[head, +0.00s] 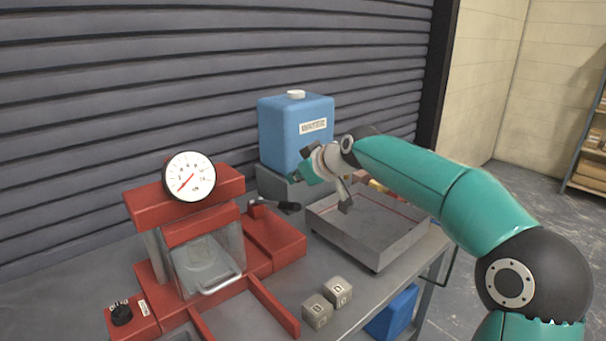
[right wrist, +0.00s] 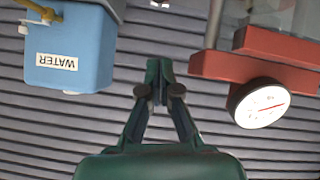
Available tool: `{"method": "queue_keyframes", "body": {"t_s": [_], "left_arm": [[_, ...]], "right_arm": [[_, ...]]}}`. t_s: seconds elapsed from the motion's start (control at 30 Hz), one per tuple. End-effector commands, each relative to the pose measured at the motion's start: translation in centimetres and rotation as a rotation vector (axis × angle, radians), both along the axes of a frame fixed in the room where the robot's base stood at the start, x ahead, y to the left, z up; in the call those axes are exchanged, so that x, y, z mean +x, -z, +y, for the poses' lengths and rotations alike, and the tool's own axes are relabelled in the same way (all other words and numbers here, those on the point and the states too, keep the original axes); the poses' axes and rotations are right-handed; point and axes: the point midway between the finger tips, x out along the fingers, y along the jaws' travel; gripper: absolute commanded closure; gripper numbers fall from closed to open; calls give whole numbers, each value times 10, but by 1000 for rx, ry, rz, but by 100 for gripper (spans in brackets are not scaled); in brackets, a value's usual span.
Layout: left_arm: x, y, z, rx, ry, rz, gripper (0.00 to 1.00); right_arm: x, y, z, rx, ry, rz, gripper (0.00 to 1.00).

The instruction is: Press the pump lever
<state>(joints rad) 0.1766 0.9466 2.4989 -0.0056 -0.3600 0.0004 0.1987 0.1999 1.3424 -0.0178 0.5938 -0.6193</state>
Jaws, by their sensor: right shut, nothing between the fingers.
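The pump lever (head: 285,206) is a short black handle on the red base of the press (head: 275,238), right of the gauge. It sticks out to the right and looks roughly level. My right gripper (head: 294,179) is shut and empty, above the lever and in front of the blue water container (head: 284,128). It appears apart from the lever. In the right wrist view its closed green fingers (right wrist: 160,68) point at the slatted wall, with the upside-down water container (right wrist: 68,48) at left. I cannot pick out the lever there. My left gripper is not in view.
A round gauge (head: 189,176) tops the press; it also shows in the right wrist view (right wrist: 260,104). A grey metal tray (head: 360,243) stands right of the lever. Two small grey cubes (head: 327,303) lie in front. A grey slatted shutter (head: 120,90) closes the back.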

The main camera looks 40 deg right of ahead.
Motion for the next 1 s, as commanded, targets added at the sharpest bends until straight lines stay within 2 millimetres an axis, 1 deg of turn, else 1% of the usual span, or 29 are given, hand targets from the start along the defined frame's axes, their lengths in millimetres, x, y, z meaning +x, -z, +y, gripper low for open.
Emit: {"method": "queue_keyframes", "body": {"t_s": [0.03, 0.2, 0.3, 0.43, 0.6, 0.93, 0.97, 1.0], "left_arm": [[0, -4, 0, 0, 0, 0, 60], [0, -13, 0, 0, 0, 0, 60], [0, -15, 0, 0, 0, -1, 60], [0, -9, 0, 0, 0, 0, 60], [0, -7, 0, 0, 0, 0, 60], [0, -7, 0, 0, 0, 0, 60], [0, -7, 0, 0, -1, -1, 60], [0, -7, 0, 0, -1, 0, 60]], "right_arm": [[10, 6, 1, 1, -2, 5, 100], [40, 26, 2, 0, -2, 3, 100], [52, 38, 1, -1, -1, 3, 100], [42, 58, -4, 1, 0, 2, 100], [38, 69, -7, 0, -2, -1, 100], [37, 70, -7, -1, -2, -2, 100], [36, 71, -14, 0, 4, -1, 100], [36, 71, -11, -1, 0, -1, 100]]}}
